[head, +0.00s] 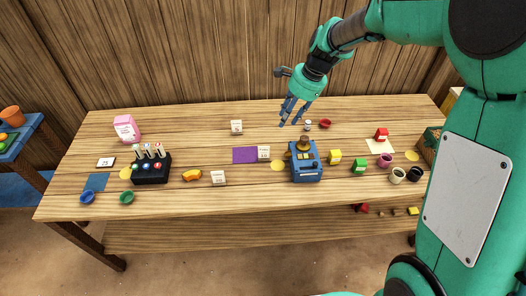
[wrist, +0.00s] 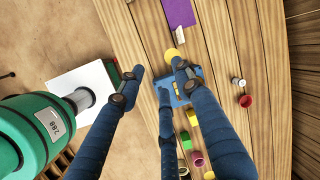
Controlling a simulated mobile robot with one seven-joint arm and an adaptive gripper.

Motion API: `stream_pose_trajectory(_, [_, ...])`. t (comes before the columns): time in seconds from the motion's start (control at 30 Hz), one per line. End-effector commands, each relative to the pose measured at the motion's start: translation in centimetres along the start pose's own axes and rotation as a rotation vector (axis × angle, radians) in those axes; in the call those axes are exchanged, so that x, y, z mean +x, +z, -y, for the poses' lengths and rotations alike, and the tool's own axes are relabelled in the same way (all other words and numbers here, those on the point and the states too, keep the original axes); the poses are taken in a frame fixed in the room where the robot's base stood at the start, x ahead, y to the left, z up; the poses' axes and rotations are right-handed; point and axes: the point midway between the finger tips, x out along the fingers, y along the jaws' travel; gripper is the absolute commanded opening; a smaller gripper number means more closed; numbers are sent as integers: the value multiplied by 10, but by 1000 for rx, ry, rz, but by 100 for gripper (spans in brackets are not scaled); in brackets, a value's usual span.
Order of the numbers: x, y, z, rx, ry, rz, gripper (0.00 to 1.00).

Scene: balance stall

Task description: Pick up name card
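Several small white cards stand or lie on the wooden table; their print is too small to read, so I cannot tell which is the name card. The wrist view shows a thin white card (wrist: 174,47) beside the purple mat. My gripper (head: 294,117) is above the back right of the table, fingers spread and empty; its fingers also show in the wrist view (wrist: 158,80).
A blue scale (head: 306,171) stands below and in front of my gripper. A small white jar (head: 308,126) and a red bowl (head: 325,123) are close by. A black rack (head: 151,170) and pink box (head: 126,128) stand left. Cups and blocks crowd the right.

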Motion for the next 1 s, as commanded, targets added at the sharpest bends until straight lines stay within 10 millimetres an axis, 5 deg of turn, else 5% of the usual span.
stream_pose_trajectory(0.5, [143, -47, 52, 410, 72, 103, 34])
stream_pose_trajectory(0.7, [167, -54, 58, 481, 84, 118, 34])
stream_pose_trajectory(1.0, [170, -55, 58, 491, 86, 120, 34])
